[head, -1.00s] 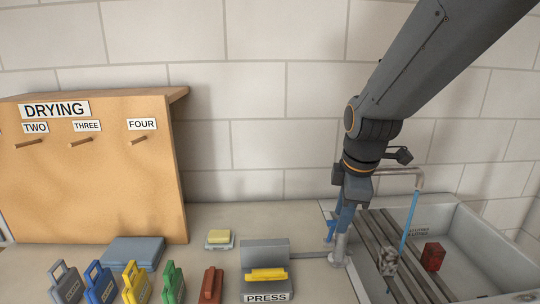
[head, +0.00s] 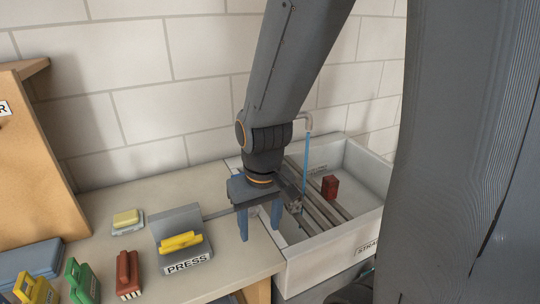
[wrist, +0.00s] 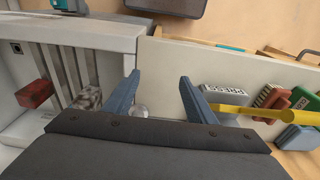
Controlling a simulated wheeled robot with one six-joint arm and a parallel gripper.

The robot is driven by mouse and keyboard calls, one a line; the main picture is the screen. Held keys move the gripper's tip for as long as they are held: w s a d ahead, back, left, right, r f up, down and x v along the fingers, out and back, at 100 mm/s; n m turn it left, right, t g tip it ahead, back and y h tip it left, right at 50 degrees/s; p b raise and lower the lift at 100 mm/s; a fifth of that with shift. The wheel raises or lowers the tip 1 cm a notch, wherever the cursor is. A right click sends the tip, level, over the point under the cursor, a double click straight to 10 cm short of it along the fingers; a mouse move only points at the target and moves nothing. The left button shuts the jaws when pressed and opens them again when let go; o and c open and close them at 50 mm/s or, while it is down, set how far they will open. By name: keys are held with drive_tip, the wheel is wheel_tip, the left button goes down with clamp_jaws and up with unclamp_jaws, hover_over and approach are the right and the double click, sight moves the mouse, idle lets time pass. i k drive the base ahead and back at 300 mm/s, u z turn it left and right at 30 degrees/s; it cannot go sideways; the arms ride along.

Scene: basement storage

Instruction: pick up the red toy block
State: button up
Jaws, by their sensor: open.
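The red toy block (head: 330,187) sits in the grey sink (head: 365,215), to the right of the dark slats. In the wrist view the red block (wrist: 35,93) is at the left, beside the slats. My gripper (head: 260,222) is open and empty, pointing down above the counter's right part, near the sink's left edge. In the wrist view my two blue fingers (wrist: 158,95) are apart with nothing between them. The block is well to the side of the fingers.
A faucet with a blue water stream (head: 307,160) stands over the slats, with a grey speckled item (wrist: 88,98) near it. A press (head: 180,235) with a yellow piece is left of my gripper.

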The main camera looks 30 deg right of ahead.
sight(330, 187)
drive_tip(key=z, duration=0.95)
drive_tip(key=k, duration=0.9)
drive_tip(key=u, duration=0.9)
drive_tip(key=i, duration=0.45)
drive_tip(key=z, duration=0.1)
